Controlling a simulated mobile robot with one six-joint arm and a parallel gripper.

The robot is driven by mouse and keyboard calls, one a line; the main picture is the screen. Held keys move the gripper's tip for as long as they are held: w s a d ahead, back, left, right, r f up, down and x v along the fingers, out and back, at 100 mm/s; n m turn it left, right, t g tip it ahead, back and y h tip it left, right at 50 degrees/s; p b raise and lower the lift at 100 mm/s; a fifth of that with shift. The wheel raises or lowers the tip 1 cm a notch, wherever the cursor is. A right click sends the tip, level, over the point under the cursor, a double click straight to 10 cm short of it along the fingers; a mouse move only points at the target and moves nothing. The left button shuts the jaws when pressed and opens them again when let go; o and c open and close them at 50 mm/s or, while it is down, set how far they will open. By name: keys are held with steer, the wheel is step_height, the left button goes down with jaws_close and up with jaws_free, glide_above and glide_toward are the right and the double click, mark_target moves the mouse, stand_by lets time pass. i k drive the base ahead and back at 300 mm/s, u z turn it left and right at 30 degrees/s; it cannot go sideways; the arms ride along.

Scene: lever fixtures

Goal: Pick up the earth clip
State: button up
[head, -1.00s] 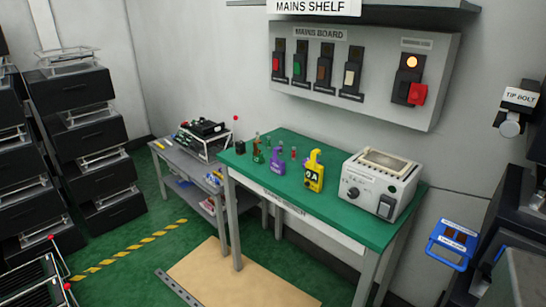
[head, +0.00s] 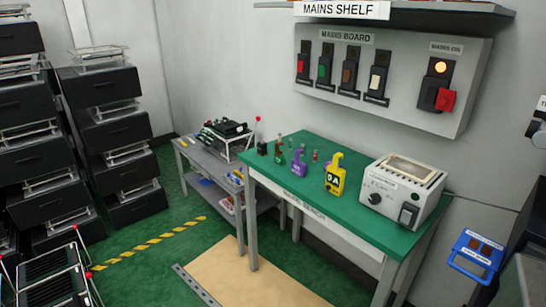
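I cannot pick out the earth clip for sure in the head view. Several small pieces stand on the green bench top (head: 318,207). They are a yellow piece marked with dark characters (head: 335,178), a purple piece (head: 299,163), a small green piece (head: 278,157) and some small reddish pieces behind them. A small black block (head: 262,149) stands at the bench's left end. These are too small to tell more. My gripper is not in view.
A grey tester box (head: 402,190) stands at the bench's right end. The mains board (head: 385,85) hangs on the wall above. A grey trolley (head: 190,157) holds equipment left of the bench. Stacked black drawers (head: 105,130) stand at left.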

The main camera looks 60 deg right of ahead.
mark_target(279, 158)
steer(key=i, duration=0.9)
steer(key=z, duration=0.05)
